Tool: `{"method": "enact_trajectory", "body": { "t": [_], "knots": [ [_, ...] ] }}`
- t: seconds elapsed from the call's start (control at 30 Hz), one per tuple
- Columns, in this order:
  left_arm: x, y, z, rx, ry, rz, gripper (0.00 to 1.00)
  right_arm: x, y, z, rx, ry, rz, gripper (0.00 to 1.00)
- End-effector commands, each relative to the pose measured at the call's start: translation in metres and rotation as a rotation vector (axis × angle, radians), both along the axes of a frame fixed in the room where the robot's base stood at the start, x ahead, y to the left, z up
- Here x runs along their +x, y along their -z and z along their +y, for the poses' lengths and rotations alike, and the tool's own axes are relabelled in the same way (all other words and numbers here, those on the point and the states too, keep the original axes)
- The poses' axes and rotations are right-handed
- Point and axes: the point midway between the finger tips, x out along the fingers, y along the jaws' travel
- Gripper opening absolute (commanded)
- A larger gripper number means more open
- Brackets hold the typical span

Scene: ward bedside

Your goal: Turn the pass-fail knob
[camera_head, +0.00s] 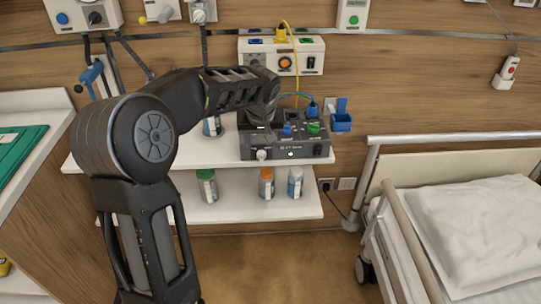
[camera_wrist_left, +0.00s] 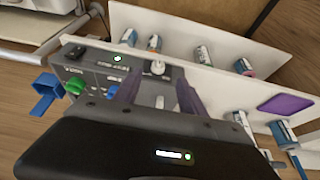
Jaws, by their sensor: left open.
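A dark control box (camera_head: 290,146) stands on the upper white shelf, with a white knob (camera_head: 261,154) at the left of its front face. The wrist view shows the box inverted, with the white knob (camera_wrist_left: 158,67) beyond my fingertips and a smaller pale knob (camera_wrist_left: 159,102) between my fingers. The labels are too small to read, so I cannot tell which knob is the pass-fail one. My left gripper (camera_head: 262,122) is over the box's left part; its two fingers (camera_wrist_left: 158,78) are spread apart. I cannot tell whether they touch anything. My right gripper is out of view.
Bottles (camera_head: 266,184) stand on the lower shelf (camera_head: 245,206). A bed (camera_head: 470,225) is at right.

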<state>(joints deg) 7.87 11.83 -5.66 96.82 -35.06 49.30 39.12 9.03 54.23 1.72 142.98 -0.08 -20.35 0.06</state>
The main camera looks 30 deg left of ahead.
Motion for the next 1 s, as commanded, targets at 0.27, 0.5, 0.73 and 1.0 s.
{"method": "enact_trajectory", "body": {
  "t": [0.27, 0.5, 0.73, 1.0],
  "knots": [
    [0.005, 0.014, 0.002, -0.001, 0.003, 0.003, 0.48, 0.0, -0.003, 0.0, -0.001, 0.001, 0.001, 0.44],
    [0.015, 0.049, 0.011, -0.002, 0.002, 0.004, 0.48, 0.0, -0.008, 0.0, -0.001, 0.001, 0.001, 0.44],
    [0.023, 0.071, 0.016, -0.002, 0.004, 0.001, 0.48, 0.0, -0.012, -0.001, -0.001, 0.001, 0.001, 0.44],
    [0.024, 0.073, 0.017, -0.001, 0.004, 0.0, 0.48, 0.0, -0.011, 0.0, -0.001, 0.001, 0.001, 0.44]
  ]
}}
